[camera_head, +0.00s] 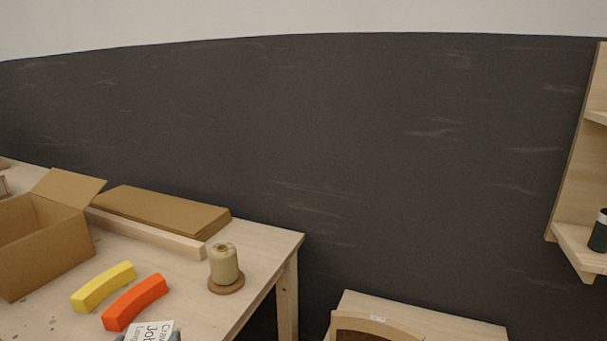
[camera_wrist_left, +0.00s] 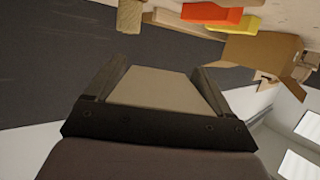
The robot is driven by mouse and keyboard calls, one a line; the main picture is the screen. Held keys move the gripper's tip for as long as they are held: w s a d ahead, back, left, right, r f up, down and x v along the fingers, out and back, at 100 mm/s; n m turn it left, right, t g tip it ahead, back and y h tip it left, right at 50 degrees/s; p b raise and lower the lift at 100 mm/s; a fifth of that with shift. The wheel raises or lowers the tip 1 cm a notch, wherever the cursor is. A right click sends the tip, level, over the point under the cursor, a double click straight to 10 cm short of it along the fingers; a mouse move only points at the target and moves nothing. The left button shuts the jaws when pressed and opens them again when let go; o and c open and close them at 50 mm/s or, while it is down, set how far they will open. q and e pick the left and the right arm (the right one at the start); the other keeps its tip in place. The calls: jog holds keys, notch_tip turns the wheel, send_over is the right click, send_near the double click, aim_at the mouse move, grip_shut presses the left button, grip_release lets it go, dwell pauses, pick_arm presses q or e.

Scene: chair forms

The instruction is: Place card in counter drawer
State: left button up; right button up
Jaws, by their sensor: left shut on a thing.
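A white card (camera_head: 151,331) with printed dark text shows at the bottom edge of the head view, in front of the workbench. In the left wrist view, my left gripper (camera_wrist_left: 158,70) is shut on the card (camera_wrist_left: 155,88), whose plain beige face shows between the two dark fingers. Only small dark bits of this gripper show beside the card in the head view. My right gripper is in neither view. I cannot make out a counter drawer in these frames.
The workbench (camera_head: 265,247) carries an open cardboard box (camera_head: 50,246), flat cardboard (camera_head: 160,211), a yellow curved block (camera_head: 103,286), an orange one (camera_head: 135,302) and a twine spool (camera_head: 224,266). A low wooden top (camera_head: 440,318) and a shelf (camera_head: 575,240) stand right.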

pick_arm(q)
jog(key=shift+s+d+f+m+h+p, duration=0.2)
jog(key=shift+s+d+m+h+p, duration=0.1)
jog(key=shift+s+d+m+h, duration=0.9)
jog(key=shift+s+d, duration=0.3)
jog(key=shift+d, duration=0.05)
